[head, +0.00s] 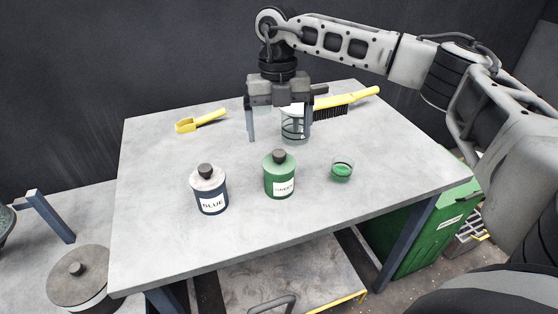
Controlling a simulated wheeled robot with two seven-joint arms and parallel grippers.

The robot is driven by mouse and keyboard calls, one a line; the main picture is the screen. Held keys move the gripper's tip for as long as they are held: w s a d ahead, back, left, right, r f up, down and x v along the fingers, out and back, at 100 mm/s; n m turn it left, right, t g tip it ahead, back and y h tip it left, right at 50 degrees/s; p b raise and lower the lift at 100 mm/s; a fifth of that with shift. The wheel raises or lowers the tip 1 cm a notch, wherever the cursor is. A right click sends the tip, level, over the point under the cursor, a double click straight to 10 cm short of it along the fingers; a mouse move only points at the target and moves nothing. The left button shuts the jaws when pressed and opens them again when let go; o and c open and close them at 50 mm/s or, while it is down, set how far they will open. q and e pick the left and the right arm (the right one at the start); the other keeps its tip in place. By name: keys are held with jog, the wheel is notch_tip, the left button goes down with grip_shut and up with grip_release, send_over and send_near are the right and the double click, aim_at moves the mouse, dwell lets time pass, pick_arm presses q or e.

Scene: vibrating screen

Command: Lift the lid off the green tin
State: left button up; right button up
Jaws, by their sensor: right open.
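The green tin (279,183) stands upright on the grey table, with a white label reading GREEN. Its green lid (279,161) with a dark knob (279,155) sits on top. My right gripper (279,138) is open, pointing down behind the tin as seen here, with its fingers spread apart. A clear glass jar (293,128) shows partly behind and between the fingers; I cannot tell whether they touch it. The gripper is apart from the lid. My left gripper is not in view.
A blue tin (211,198) with a pale lid stands left of the green tin. A small glass dish of green material (342,170) stands to its right. A yellow scoop (200,121) and a yellow-handled brush (346,101) lie at the back. The table's front left (150,240) is clear.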

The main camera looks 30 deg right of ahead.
aim_at(279, 152)
jog(key=shift+s+a+f+p, duration=0.15)
jog(key=shift+f+p, duration=0.1)
jog(key=shift+f, duration=1.5)
jog(key=shift+s+a+f+p, duration=0.15)
jog(key=shift+f+p, duration=0.1)
jog(key=shift+f, duration=1.45)
jog(key=c, duration=1)
